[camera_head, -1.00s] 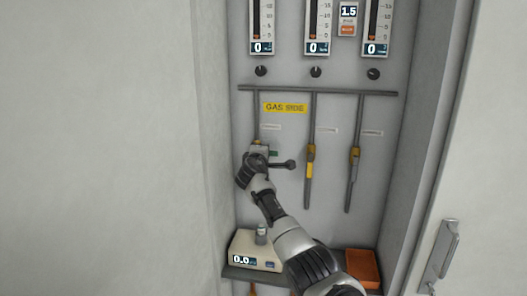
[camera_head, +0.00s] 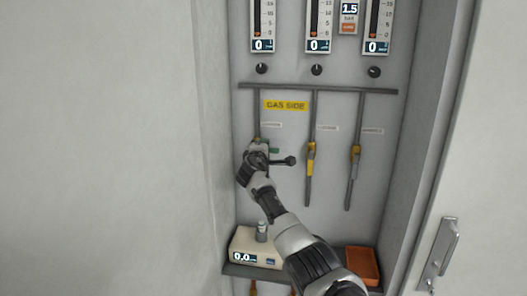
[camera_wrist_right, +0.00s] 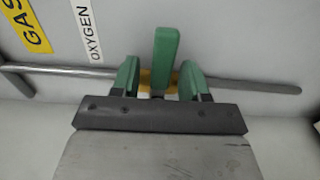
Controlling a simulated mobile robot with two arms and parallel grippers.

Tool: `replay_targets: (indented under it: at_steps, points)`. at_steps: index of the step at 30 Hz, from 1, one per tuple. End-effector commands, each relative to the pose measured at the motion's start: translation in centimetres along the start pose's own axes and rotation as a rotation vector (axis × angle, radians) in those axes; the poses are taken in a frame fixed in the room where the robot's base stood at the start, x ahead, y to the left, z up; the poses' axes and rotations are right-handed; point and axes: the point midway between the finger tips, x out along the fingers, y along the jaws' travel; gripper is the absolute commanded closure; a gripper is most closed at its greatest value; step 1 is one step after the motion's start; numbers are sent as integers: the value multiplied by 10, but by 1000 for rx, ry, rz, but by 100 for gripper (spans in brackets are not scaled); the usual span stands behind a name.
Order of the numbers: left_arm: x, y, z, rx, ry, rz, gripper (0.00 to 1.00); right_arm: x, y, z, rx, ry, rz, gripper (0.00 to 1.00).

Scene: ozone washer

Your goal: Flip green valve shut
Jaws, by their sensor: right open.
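The green valve handle (camera_wrist_right: 165,58) stands crosswise to its pipe in the right wrist view, at a yellow fitting beside the OXYGEN label. In the head view a small green piece (camera_head: 273,150) shows right of the leftmost pipe, and the arm hides most of the valve. My right gripper (camera_wrist_right: 162,82) is open, with one green finger on each side of the handle. Gaps show between the fingers and the handle, so I see no grip on it. My left gripper is not in view.
A beige device (camera_head: 245,244) and an orange tray (camera_head: 363,265) sit on the shelf below. Cabinet side walls bound the recess.

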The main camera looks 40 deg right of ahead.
Motion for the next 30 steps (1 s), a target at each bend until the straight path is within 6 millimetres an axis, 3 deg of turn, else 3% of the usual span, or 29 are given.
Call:
replay_targets:
  at_steps: [8,24,30]
  points:
    - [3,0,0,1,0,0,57,-10,-1,-1,2,1,3,55]
    - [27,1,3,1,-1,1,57,-90,-3,-1,2,2,0,55]
    - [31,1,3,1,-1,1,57,-106,-1,0,1,1,1,55]
